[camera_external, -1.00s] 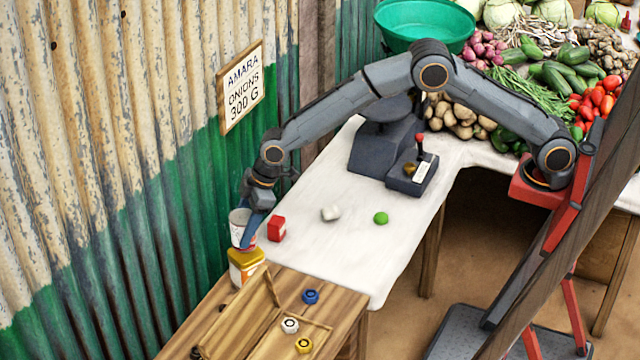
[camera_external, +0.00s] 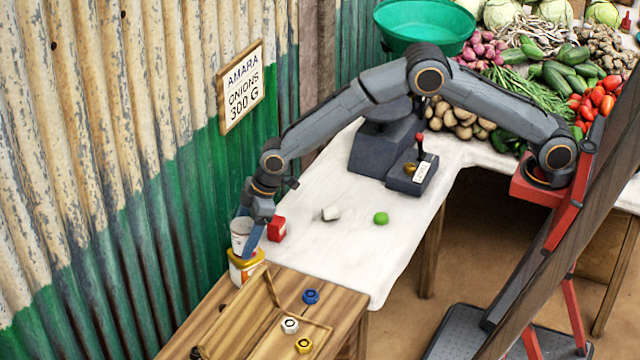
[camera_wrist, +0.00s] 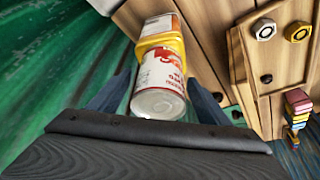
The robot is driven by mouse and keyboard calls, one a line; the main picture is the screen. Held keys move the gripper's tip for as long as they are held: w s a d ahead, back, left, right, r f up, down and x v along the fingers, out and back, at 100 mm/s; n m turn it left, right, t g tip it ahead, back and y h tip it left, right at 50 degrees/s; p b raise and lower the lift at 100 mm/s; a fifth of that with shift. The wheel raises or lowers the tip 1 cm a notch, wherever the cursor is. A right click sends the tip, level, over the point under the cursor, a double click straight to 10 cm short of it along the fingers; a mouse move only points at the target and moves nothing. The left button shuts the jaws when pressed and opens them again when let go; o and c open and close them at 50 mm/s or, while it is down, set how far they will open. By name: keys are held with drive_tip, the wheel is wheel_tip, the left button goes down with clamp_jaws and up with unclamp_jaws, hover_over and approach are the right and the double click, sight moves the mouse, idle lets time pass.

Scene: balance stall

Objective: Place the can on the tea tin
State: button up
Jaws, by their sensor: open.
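The can (camera_external: 240,228) is white with red print and appears to stand upright on top of the yellow-lidded tea tin (camera_external: 246,268) at the wall end of the wooden bench. In the wrist view the can (camera_wrist: 160,82) sits between the fingers, with the yellow lid of the tea tin (camera_wrist: 161,41) directly beyond it. My gripper (camera_external: 249,238) is open around the can, a blue finger showing at its right side. In the wrist view a gap shows between the can and the right finger; contact on the left side is hard to judge.
A red box (camera_external: 277,229) stands close to the right of my gripper. A wooden tray (camera_external: 240,318) and blue, white and yellow nuts lie on the bench. The corrugated wall (camera_external: 150,220) is close on the left.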

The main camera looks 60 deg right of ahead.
drive_tip(key=b+v, duration=0.3)
drive_tip(key=v, duration=0.9)
drive_tip(key=shift+r, duration=0.15)
drive_tip(key=s+d+f+m+h, duration=0.15)
drive_tip(key=s+d, duration=0.35)
drive_tip(key=d, duration=0.6)
drive_tip(key=s+d+f+m, duration=0.1)
drive_tip(key=s+d+m, duration=0.25)
drive_tip(key=d, duration=0.75)
drive_tip(key=s+d+f+m+g+h, duration=0.1)
drive_tip(key=s+d+f+m, duration=0.1)
drive_tip(key=s+d, duration=0.6)
drive_tip(key=s+d+f+m+g, duration=0.1)
drive_tip(key=s+d+f+m, duration=0.1)
drive_tip(key=s+d, duration=0.6)
drive_tip(key=s, duration=0.7)
drive_tip(key=shift+s+d+h, duration=0.2)
drive_tip(key=shift+d+h, duration=0.15)
